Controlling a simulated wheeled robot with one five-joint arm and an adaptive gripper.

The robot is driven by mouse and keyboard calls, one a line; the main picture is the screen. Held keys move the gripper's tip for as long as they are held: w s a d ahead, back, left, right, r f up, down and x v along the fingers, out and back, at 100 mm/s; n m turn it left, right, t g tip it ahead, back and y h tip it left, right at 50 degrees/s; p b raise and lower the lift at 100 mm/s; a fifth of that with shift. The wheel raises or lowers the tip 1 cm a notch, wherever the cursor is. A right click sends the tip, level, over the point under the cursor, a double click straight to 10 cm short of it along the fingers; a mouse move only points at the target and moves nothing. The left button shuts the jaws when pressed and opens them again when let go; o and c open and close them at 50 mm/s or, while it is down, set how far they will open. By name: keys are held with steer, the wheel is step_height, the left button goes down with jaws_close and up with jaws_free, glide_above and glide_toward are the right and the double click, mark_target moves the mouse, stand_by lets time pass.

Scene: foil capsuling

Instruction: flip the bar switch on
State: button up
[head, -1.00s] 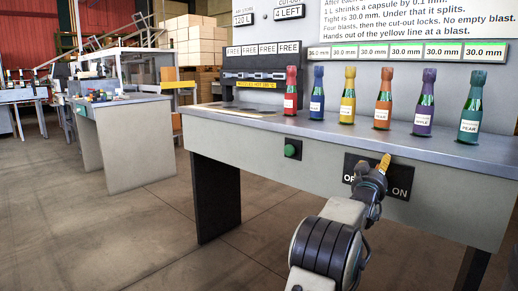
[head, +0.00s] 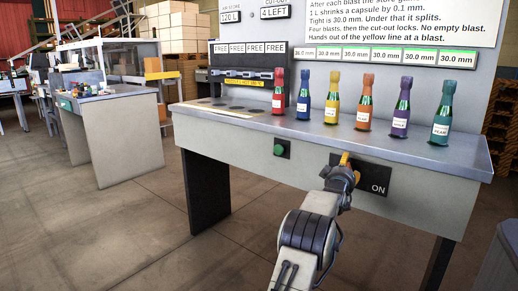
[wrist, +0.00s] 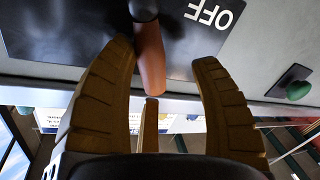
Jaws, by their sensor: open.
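The bar switch is on the front of the bench, on a black plate (head: 376,189) with ON readable at its right; my gripper covers its left part in the head view. In the wrist view the plate (wrist: 60,35) is upside down with OFF readable, and the switch's brown lever (wrist: 151,62) hangs from a dark pivot. My gripper (head: 344,160) is at the plate's left part. In the wrist view its yellow-brown fingers (wrist: 150,105) are spread open on both sides of the lever, with a gap to each side. Whether anything touches it I cannot tell.
A green button (head: 280,150) is on the bench front, left of the plate. Several foil-topped bottles, such as the red one (head: 278,95), stand in a row on the bench top (head: 330,134). A second table (head: 115,130) stands at left. The floor between is clear.

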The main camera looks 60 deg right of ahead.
steer(key=a, duration=0.7)
steer(key=w+a+r+n+t+y+p, duration=0.1)
steer(key=w+a+r+p, duration=0.1)
steer(key=w+a, duration=0.2)
steer(key=w+a+r+n+t+y+p, duration=0.1)
steer(key=w+a+r+t+y+p, duration=0.1)
steer(key=w, duration=0.9)
steer(key=w+a+r+t+y+p, duration=0.1)
steer(key=w+a+r+t+p, duration=0.1)
steer(key=w+a+r+p, duration=0.2)
steer(key=shift+w+a+n, duration=0.4)
steer(key=shift+w+a, duration=0.7)
steer(key=shift+w, duration=0.9)
